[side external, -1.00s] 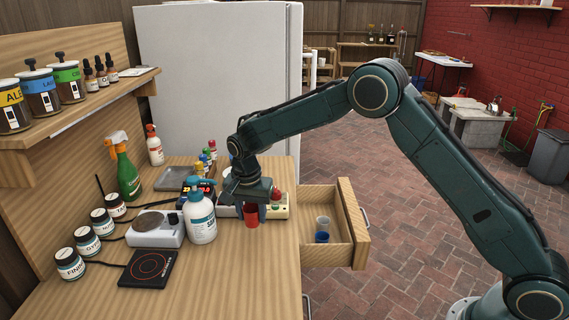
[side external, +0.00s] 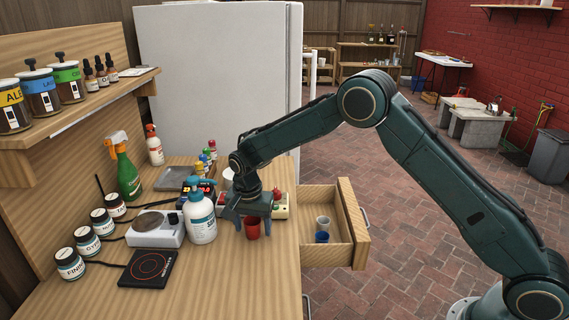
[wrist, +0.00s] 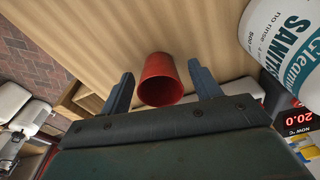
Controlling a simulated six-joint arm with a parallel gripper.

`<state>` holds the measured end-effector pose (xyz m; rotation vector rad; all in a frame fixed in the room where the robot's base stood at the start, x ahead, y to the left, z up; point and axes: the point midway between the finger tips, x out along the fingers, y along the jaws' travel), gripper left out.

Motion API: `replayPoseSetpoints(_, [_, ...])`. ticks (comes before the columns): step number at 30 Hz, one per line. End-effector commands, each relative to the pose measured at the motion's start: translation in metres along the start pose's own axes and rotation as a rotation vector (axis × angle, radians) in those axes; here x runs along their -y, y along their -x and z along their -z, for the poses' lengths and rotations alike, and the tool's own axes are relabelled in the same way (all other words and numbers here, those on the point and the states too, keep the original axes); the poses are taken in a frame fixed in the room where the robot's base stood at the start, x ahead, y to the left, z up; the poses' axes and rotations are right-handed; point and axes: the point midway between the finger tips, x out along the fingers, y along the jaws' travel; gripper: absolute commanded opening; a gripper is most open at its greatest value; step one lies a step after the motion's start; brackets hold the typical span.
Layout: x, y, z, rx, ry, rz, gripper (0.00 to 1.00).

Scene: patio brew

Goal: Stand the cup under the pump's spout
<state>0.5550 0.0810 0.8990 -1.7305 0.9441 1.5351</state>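A small red cup (side external: 252,229) stands on the wooden bench, to the right of the white sanitizer pump bottle (side external: 202,222) and apart from it. The bottle's blue pump head (side external: 193,182) is on top; the spout's exact direction is hard to tell. The cup does not appear to be beneath the pump head. My gripper (side external: 251,226) is over the cup. In the wrist view the cup (wrist: 160,80) sits between the two open fingers (wrist: 162,88), with a gap on each side. The bottle (wrist: 287,45) is at upper right there, its pump out of frame.
An open drawer (side external: 360,228) at right holds a grey cup (side external: 323,223) and a blue cup (side external: 321,237). A scale (side external: 156,229), a black hotplate (side external: 148,268) and several jars are left of the bottle. The bench front is clear.

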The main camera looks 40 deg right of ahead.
Motion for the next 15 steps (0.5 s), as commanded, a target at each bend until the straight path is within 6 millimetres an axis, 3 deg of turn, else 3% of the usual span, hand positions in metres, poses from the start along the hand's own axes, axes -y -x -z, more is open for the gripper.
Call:
replayPoseSetpoints(10, [0.000, 0.003, 0.000, 0.000, 0.000, 0.000, 0.63])
replayPoseSetpoints(15, [0.001, 0.013, 0.001, -0.001, 0.000, 0.002, 0.63])
